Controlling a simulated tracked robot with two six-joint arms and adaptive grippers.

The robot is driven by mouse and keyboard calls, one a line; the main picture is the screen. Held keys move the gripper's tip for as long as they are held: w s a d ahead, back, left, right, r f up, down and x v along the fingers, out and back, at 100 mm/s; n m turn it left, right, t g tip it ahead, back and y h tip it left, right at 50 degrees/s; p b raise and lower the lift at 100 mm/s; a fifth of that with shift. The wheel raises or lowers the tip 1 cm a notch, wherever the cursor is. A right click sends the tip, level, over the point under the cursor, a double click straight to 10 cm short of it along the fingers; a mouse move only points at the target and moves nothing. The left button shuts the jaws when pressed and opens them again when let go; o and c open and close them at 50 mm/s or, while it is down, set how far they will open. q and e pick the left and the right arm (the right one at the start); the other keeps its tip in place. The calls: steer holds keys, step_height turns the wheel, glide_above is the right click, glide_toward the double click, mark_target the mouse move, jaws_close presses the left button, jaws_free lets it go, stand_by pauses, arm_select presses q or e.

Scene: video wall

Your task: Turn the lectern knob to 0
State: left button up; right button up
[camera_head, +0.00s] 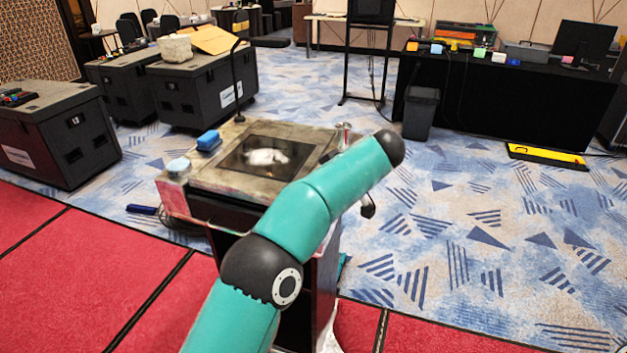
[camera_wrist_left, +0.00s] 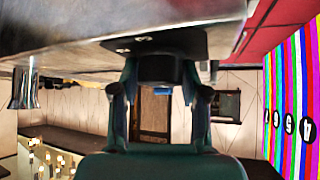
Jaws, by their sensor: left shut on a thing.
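The lectern (camera_head: 215,172) stands in the middle of the head view, with a dark screen set in its worn top. My teal left arm crosses in front of its right side and hides part of it. In the left wrist view the black round knob (camera_wrist_left: 160,68) sits on a dark plate with small pale marks, on the lectern's side (camera_wrist_left: 235,12). My left gripper (camera_wrist_left: 160,82) has one finger on each side of the knob and is shut on it. The knob's setting cannot be read. The head view does not show the knob. My right gripper is in neither view.
A blue block (camera_head: 208,140), a pale-lidded jar (camera_head: 178,168) and a thin gooseneck microphone (camera_head: 235,75) are on the lectern top. Black cases (camera_head: 60,135) stand at left. A black-draped table (camera_head: 500,100) and a bin (camera_head: 420,113) are behind at right.

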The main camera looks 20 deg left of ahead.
arm_select(q)
steer(key=shift+f, duration=0.1)
stand_by(0.3)
steer(key=o, duration=1.1)
steer(key=shift+o, duration=0.2)
steer(key=v, duration=0.7)
steer(key=shift+d, duration=0.2)
